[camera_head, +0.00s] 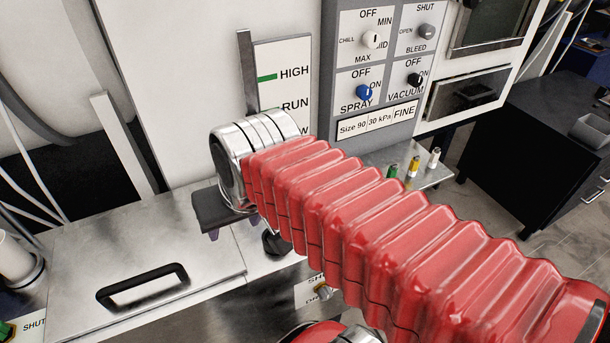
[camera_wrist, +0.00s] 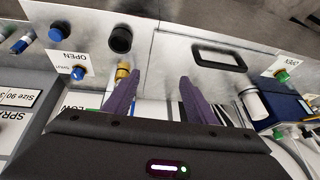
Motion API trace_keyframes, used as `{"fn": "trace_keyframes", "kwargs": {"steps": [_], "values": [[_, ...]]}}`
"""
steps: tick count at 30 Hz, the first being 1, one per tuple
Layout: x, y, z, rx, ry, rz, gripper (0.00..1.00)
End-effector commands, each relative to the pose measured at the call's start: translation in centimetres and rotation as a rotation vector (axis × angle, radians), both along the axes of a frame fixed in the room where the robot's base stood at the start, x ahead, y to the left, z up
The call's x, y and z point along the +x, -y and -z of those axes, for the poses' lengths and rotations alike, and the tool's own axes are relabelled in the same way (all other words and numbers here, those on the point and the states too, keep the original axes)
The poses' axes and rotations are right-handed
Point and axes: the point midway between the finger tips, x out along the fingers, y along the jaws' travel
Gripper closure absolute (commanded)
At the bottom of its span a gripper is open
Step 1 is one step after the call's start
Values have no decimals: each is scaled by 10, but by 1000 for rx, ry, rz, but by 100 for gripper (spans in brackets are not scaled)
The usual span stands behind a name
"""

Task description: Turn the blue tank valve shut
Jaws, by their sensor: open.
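A blue round knob (camera_wrist: 78,73) sits on a white label marked OPEN at the left of the wrist view; I take it for the blue tank valve. Its exact setting is too small to read. It is not clearly visible in the head view, where my red arm covers much of the middle. My gripper (camera_wrist: 155,88) is open, its two purple fingers apart with nothing held between them. The knob is left of the left finger, not between the fingers. In the head view my gripper (camera_head: 228,232) points down beyond the arm's metal wrist.
A brass-coloured fitting (camera_wrist: 123,72) shows close by the left finger. A black knob (camera_wrist: 121,38) is above it. A green knob (camera_wrist: 282,76) is at the far right. A panel (camera_head: 371,80) with several knobs and a shelf (camera_head: 437,176) with small vials stand behind my arm.

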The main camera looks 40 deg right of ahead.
Motion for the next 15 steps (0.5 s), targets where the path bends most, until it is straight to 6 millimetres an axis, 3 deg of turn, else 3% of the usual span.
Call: {"fn": "trace_keyframes", "kwargs": {"steps": [8,15], "values": [[39,48,-5,217,-79,472,49],[70,101,-2,412,-133,899,49]]}}
